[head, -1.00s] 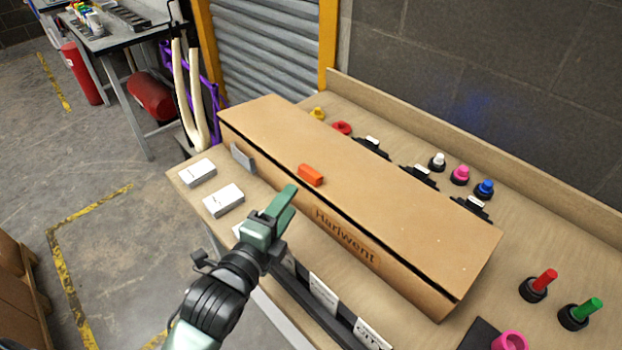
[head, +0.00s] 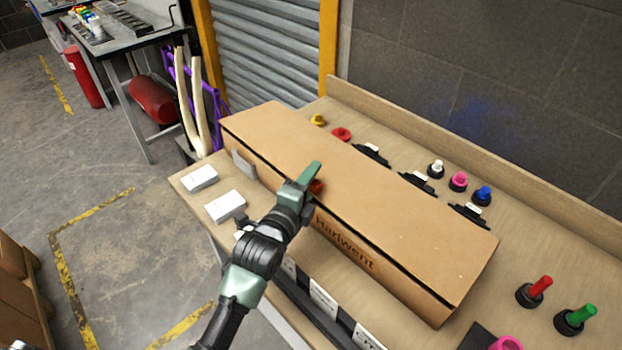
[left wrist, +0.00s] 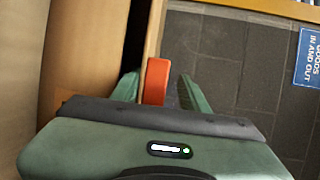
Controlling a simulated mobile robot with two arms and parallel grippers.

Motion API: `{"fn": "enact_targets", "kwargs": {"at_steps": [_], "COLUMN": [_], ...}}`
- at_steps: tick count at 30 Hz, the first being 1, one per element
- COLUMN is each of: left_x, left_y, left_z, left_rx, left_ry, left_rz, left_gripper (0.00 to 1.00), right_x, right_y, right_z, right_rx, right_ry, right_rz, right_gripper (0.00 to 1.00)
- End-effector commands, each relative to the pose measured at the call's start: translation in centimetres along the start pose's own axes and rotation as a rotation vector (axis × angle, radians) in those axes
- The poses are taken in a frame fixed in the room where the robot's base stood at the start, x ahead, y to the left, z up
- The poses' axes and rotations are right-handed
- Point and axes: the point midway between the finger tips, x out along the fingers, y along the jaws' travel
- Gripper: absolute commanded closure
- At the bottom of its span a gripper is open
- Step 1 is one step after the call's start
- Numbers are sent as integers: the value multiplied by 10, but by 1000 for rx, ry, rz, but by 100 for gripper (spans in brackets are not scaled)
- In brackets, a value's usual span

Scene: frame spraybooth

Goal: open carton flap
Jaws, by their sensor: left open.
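The long brown carton (head: 365,205) lies shut on the wooden bench, with "Harlwent" printed on its front. An orange tab (head: 317,187) sits at the front edge of its lid flap, partly hidden by my left gripper (head: 311,173). In the left wrist view, the orange tab (left wrist: 155,80) stands between the two green fingers of my open left gripper (left wrist: 160,90). The left finger looks close to the tab and the right one shows a gap; contact cannot be told. My right gripper is not in view.
Two white boxes (head: 226,206) and a grey plate (head: 244,164) are in front of the carton's left end. Coloured knobs (head: 458,181) and black clips line the bench behind it. Red and green handles (head: 540,288) stand at the right. A low back rail (head: 470,150) edges the bench.

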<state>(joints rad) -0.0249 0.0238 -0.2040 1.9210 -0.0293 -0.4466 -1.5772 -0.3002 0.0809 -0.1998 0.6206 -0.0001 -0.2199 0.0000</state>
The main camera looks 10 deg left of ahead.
Motion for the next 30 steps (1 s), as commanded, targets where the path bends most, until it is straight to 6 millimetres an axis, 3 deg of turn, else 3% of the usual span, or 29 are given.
{"fn": "enact_targets", "kwargs": {"at_steps": [4,9,30], "left_x": [0,0,0], "left_y": [0,0,-2], "left_z": [0,0,0], "left_rx": [0,-1,-1], "left_ry": [0,0,0], "left_rz": [0,0,-4], "left_gripper": [55,100,100], "right_x": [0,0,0], "right_y": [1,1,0], "right_z": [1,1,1], "right_rx": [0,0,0], "right_ry": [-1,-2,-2], "right_rz": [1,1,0], "right_gripper": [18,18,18]}}
